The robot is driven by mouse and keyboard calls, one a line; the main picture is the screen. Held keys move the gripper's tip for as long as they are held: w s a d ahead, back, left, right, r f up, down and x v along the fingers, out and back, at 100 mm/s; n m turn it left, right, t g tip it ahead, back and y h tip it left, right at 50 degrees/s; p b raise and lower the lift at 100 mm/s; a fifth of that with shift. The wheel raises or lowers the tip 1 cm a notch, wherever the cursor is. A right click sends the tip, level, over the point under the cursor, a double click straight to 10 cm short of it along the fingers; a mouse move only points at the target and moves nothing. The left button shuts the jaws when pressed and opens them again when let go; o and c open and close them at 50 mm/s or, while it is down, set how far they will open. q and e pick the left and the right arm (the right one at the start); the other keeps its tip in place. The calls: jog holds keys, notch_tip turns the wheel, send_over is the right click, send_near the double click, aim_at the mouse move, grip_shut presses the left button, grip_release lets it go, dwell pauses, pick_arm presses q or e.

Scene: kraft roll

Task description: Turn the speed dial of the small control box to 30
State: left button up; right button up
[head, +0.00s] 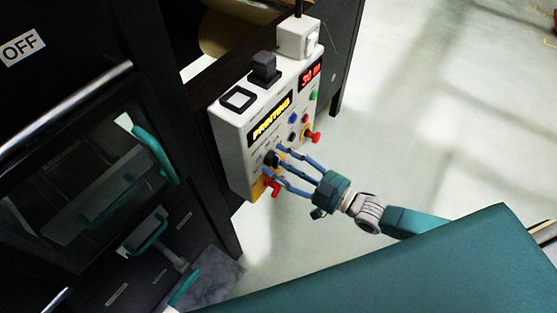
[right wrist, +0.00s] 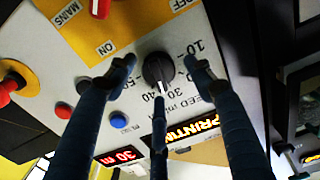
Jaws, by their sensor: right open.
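The small control box (head: 232,140) is pale, with a lit PRINTING display and a red display (head: 310,75) on its face. Its black speed dial (right wrist: 158,68) has a white pointer line aimed down toward the 30 and 40 marks in the right wrist view; a finger partly covers these marks, so the exact setting is unclear. The red display (right wrist: 120,155) reads 30 m. My right gripper (head: 276,163) is at the box face, its three fingers spread around the dial, open; contact is not clear. It also shows in the right wrist view (right wrist: 163,76). My left gripper is out of view.
A red emergency button (head: 315,137) and a red switch on a yellow plate (head: 258,188) flank the dial area. Dark cabinets with a metal rail (head: 80,98) and teal handles (head: 155,155) stand at left. The pale floor (head: 420,110) at right is mostly clear.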

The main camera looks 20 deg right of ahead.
jog(key=shift+w+a, duration=0.3)
jog(key=shift+w, duration=0.1)
jog(key=shift+c, duration=0.3)
jog(key=c, duration=1.1)
jog(key=shift+r+n, duration=0.2)
jog(key=shift+n, duration=0.2)
jog(key=shift+n+p, duration=0.35)
jog(key=shift+n, duration=0.45)
